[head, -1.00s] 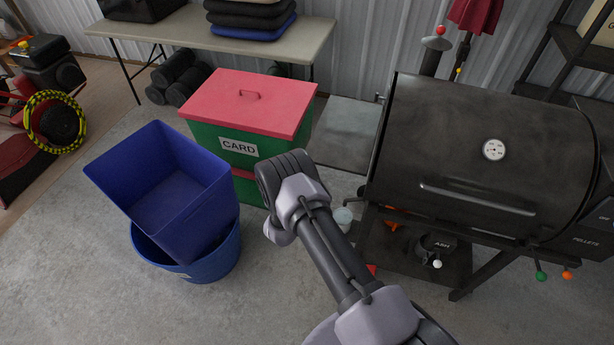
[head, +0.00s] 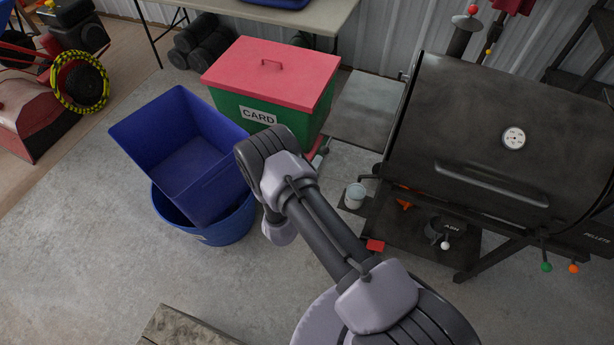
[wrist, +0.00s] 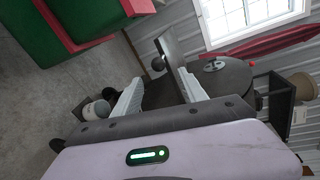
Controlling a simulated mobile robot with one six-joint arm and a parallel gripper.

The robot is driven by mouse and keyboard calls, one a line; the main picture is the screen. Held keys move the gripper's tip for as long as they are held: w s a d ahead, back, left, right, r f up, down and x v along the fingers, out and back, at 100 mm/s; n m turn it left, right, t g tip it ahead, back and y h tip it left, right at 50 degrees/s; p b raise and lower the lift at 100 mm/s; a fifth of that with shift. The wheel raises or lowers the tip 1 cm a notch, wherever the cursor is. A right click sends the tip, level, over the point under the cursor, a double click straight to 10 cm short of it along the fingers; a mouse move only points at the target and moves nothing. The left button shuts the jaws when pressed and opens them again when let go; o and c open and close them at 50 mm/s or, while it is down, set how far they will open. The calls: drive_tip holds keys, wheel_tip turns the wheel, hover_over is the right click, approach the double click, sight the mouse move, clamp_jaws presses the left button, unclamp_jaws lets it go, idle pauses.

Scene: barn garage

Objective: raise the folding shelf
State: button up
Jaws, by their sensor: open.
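The folding shelf (head: 364,108) is a flat grey metal panel on the left side of the black barrel grill (head: 495,140); its exact tilt is hard to judge from the head view. In the wrist view it seems to show nearly edge-on as a narrow dark strip (wrist: 171,47) beside the grill's round end (wrist: 225,82), with a dark knob near it. My gripper (wrist: 158,75) is open, with the strip's near part around and beyond its fingertips. I cannot tell whether they touch. In the head view my forearm hides most of the gripper, near the shelf's lower left corner.
A green CARD bin with a red lid (head: 270,72) stands close left of the shelf. A blue bin (head: 185,150) tilts inside a round blue tub (head: 215,232). A white cup (head: 355,195) sits below the shelf. A wooden surface (head: 185,328) shows at the bottom.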

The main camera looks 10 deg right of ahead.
drive_tip(key=v, duration=0.6)
drive_tip(key=shift+s+a+p, duration=0.2)
drive_tip(key=shift+s+p, duration=0.1)
drive_tip(key=shift+p, duration=0.1)
drive_tip(key=shift+r, duration=0.1)
drive_tip(key=w+a+r+n+g+y+b, duration=0.1)
drive_tip(key=w+a+r+n+y+b, duration=0.2)
drive_tip(key=r, duration=0.5)
drive_tip(key=w+a+r+n+g+y+b, duration=0.1)
drive_tip(key=w+r+y, duration=0.2)
drive_tip(key=w+r, duration=0.45)
drive_tip(key=s+r+n+g+y+b, duration=0.15)
drive_tip(key=s+r+n+y, duration=0.25)
drive_tip(key=s+r+n, duration=0.65)
drive_tip(key=s+d+r+n+g+b, duration=0.1)
drive_tip(key=s+d+r+n+g, duration=0.1)
drive_tip(key=s, duration=1)
drive_tip(key=s+d+r+n+g+b, duration=0.1)
drive_tip(key=s+n, duration=0.5)
drive_tip(key=s, duration=0.7)
wheel_tip(320, 180, up, 3)
drive_tip(key=shift+d+f+g+y+b, duration=0.15)
drive_tip(key=shift+d+g+y+b, duration=0.2)
drive_tip(key=shift+d, duration=0.3)
